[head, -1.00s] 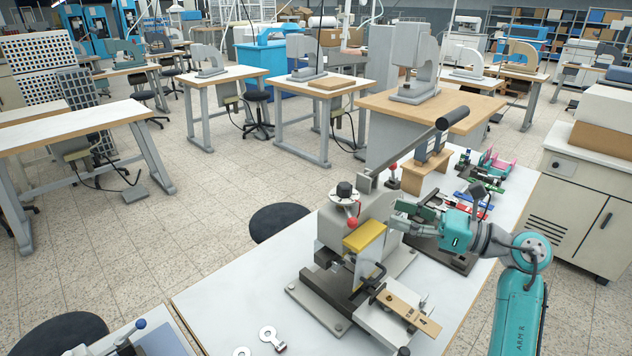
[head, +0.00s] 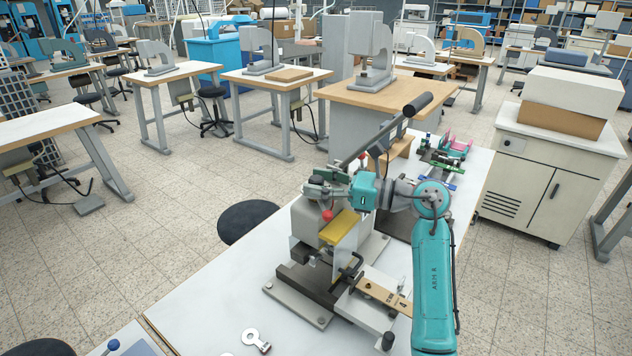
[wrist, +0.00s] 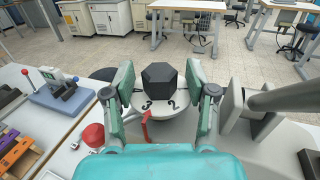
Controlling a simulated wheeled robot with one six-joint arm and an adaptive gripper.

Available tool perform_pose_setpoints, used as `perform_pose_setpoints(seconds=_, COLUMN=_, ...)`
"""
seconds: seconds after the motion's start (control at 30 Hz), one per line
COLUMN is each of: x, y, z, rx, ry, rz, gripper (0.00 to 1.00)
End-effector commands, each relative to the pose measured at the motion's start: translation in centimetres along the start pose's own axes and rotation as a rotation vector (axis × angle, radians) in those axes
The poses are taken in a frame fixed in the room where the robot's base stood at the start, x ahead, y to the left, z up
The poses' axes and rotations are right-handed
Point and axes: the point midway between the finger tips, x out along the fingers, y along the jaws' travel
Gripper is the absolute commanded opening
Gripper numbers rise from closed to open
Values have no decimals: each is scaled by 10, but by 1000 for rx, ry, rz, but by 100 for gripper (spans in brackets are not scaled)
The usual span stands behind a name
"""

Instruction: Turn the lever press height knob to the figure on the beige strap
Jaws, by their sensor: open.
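The lever press (head: 316,218) stands on the table in the head view, its long lever raised to the right. Its black faceted height knob (wrist: 165,90) sits on a white dial with dark marks in the wrist view; a red pointer (wrist: 146,128) is in front of it. My gripper (wrist: 159,70) is open, one finger on each side of the knob with gaps visible. In the head view my gripper (head: 338,180) is at the press top and largely hides the knob. The beige strap (head: 378,292) lies on the press's front plate; its small figure looks like a 4.
A red ball (head: 327,215) and a yellow block (head: 338,228) are on the press. A metal key-shaped piece (head: 255,340) lies on the front table. Coloured tools (head: 440,160) stand behind my arm. A black stool (head: 247,220) is left of the table.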

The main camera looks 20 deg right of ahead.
Motion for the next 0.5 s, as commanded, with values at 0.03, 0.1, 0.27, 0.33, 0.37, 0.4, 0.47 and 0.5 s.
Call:
perform_pose_setpoints(seconds=0.03, x=4, y=0, z=0, rx=0, ry=0, rz=1, gripper=57)
perform_pose_setpoints(seconds=0.1, x=6, y=0, z=0, rx=0, ry=0, rz=1, gripper=57)
perform_pose_setpoints(seconds=0.27, x=7, y=0, z=0, rx=0, ry=0, rz=0, gripper=57)
perform_pose_setpoints(seconds=0.33, x=7, y=0, z=0, rx=0, ry=0, rz=0, gripper=57)
perform_pose_setpoints(seconds=0.37, x=7, y=0, z=0, rx=0, ry=0, rz=0, gripper=57)
perform_pose_setpoints(seconds=0.4, x=7, y=0, z=0, rx=0, ry=0, rz=0, gripper=54)
perform_pose_setpoints(seconds=0.47, x=7, y=0, z=0, rx=0, ry=0, rz=0, gripper=39)
perform_pose_setpoints(seconds=0.5, x=7, y=0, z=0, rx=0, ry=0, rz=0, gripper=29)
